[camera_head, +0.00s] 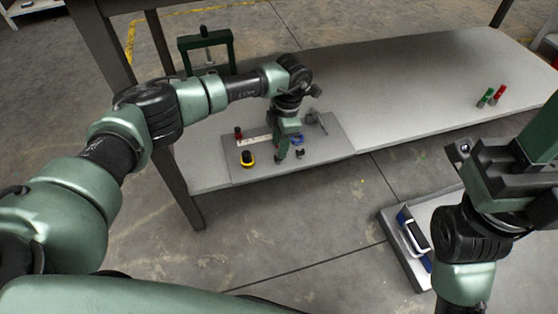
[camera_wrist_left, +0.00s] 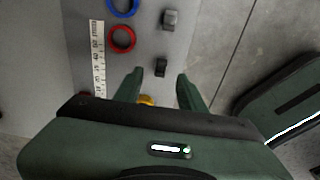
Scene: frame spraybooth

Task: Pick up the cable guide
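A small dark block (camera_wrist_left: 160,67), which may be the cable guide, lies on the grey mat (camera_head: 335,140), seen between my left fingertips in the left wrist view. Similar small dark pieces show beside the gripper in the head view (camera_head: 299,153); I cannot tell for certain which is the cable guide. My left gripper (camera_wrist_left: 160,74) points down over the mat with its fingers apart and nothing held. In the head view the left gripper (camera_head: 281,153) hides part of the mat. My right gripper (camera_head: 468,162) is at the right, away from the mat; its fingers are unclear.
A red ring (camera_wrist_left: 122,38), a blue ring (camera_wrist_left: 123,5), a grey block (camera_wrist_left: 170,18) and a ruler (camera_wrist_left: 98,55) lie close by. A yellow round piece (camera_head: 248,159) is left of the gripper. A tray (camera_head: 399,255) sits lower right.

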